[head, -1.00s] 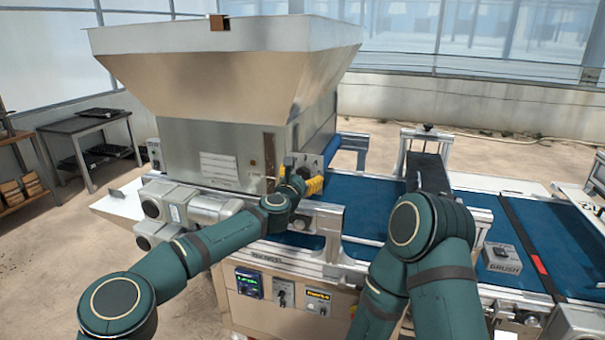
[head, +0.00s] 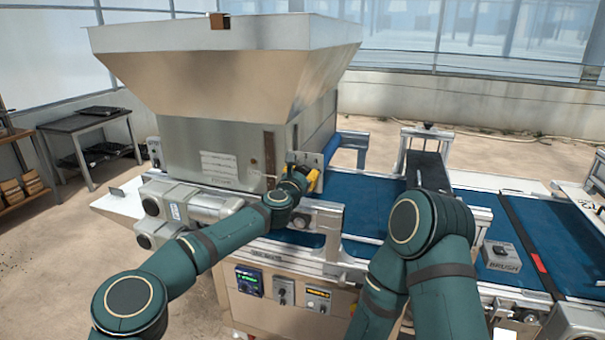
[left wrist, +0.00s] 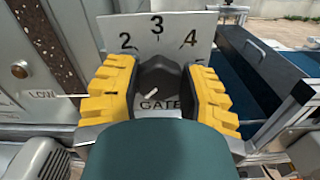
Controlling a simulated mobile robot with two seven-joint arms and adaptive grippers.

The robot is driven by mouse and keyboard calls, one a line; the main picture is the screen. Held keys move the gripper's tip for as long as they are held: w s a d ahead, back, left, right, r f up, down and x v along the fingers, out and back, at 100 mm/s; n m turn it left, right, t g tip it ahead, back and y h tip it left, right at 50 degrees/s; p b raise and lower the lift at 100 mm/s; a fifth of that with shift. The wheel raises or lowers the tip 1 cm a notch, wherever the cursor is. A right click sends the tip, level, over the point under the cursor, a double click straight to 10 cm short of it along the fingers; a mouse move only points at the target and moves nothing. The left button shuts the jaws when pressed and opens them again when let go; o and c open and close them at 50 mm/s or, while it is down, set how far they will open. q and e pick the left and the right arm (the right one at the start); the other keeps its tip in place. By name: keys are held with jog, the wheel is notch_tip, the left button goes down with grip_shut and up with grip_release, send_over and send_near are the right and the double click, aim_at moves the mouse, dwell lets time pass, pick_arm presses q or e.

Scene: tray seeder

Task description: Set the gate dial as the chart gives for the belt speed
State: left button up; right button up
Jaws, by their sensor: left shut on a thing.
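The gate dial is a dark knob (left wrist: 158,76) on a pale plate (left wrist: 155,30) with the numbers 2, 3 and 4 in the left wrist view; a 5 is partly hidden. A short white mark shows low on the knob, above the word GATE. My left gripper (head: 313,178) has its yellow fingers on both sides of the knob, and it also shows in the left wrist view (left wrist: 157,92), shut on it. A white label sheet (head: 218,166) is on the hopper's side, its print too small to read. My right gripper is out of view.
A lit display (head: 249,282) and a switch panel (head: 283,291) are on the machine's front.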

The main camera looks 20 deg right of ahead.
pick_arm(q)
jog(key=m+b, duration=0.1)
jog(key=m, duration=0.1)
jog(key=shift+m, duration=0.4)
jog(key=m+b, duration=0.1)
jog(key=m, duration=0.1)
jog(key=shift+m+b, duration=0.3)
jog(key=shift+b, duration=0.05)
jog(key=m+b, duration=0.1)
jog(key=m, duration=0.3)
jog(key=shift+s+d+m, duration=0.1)
jog(key=shift+m, duration=0.2)
jog(key=m+b, duration=0.1)
jog(key=m, duration=0.3)
jog(key=shift+m, duration=0.3)
jog(key=m+b, duration=0.1)
jog(key=m, duration=0.5)
jog(key=shift+f, duration=0.15)
jog(key=m, duration=0.6)
jog(key=shift+b, duration=0.3)
